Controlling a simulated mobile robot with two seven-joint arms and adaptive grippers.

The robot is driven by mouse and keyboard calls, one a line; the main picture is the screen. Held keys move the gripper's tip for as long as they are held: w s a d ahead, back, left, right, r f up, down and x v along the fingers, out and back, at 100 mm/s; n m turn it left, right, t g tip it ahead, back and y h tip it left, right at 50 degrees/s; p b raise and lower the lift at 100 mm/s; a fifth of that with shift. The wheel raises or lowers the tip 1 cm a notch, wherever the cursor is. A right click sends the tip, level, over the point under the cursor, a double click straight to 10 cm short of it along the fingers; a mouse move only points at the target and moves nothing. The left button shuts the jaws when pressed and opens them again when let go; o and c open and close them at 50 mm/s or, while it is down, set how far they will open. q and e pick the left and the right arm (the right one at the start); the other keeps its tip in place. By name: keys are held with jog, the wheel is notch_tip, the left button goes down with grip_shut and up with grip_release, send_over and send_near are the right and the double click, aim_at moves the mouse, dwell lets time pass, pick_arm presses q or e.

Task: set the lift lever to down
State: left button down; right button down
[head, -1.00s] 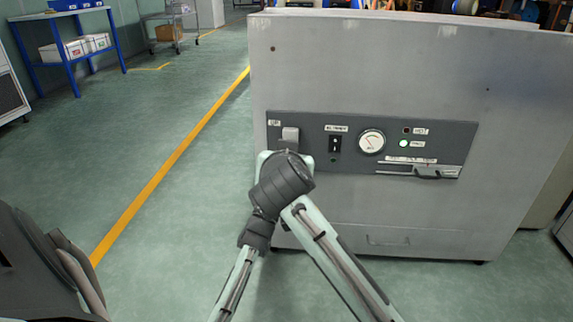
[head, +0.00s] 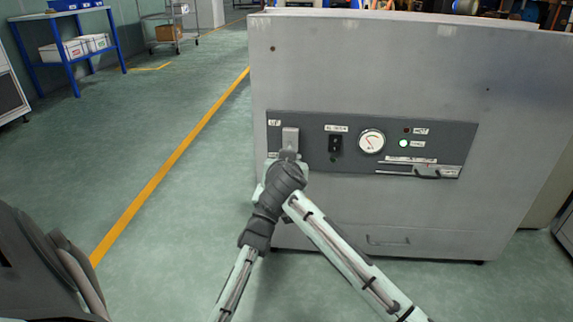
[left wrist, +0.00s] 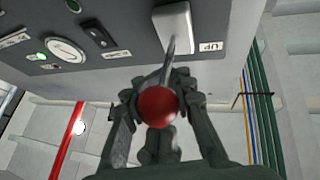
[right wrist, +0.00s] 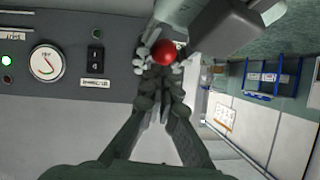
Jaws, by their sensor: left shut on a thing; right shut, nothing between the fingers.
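The lift lever has a red ball knob (left wrist: 158,104) on a thin metal stem that comes out of a pale grey plate (head: 290,140) on the dark control panel (head: 310,125). A label reading UP sits at the plate's upper left in the head view. My left gripper (left wrist: 156,88) is shut on the red knob. My right gripper (right wrist: 160,72) is shut and empty, its fingertips close to the same knob; I cannot tell if they touch. In the head view my wrists hide the knob and both sets of fingers, so the lever's exact angle is unclear.
The panel also carries a black switch (head: 335,144), a round gauge (head: 371,141), a lit green lamp (head: 404,143) and a slider handle (head: 427,172), all right of the lever. The grey cabinet (head: 400,70) fills the right side. The green floor to its left is open.

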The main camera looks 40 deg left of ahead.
pick_arm(q)
jog(key=shift+d+f+h, duration=0.3)
jog(key=shift+f, duration=0.4)
pick_arm(e)
jog(key=shift+f, duration=0.15)
jog(key=shift+w+a+f, duration=0.1)
jog(key=shift+f, duration=0.65)
pick_arm(q)
jog(key=c, duration=1.6)
grip_release()
jog(key=shift+o, duration=1.4)
jog(key=shift+w, duration=0.1)
jog(key=shift+a+r, duration=0.15)
jog(key=shift+r, duration=0.15)
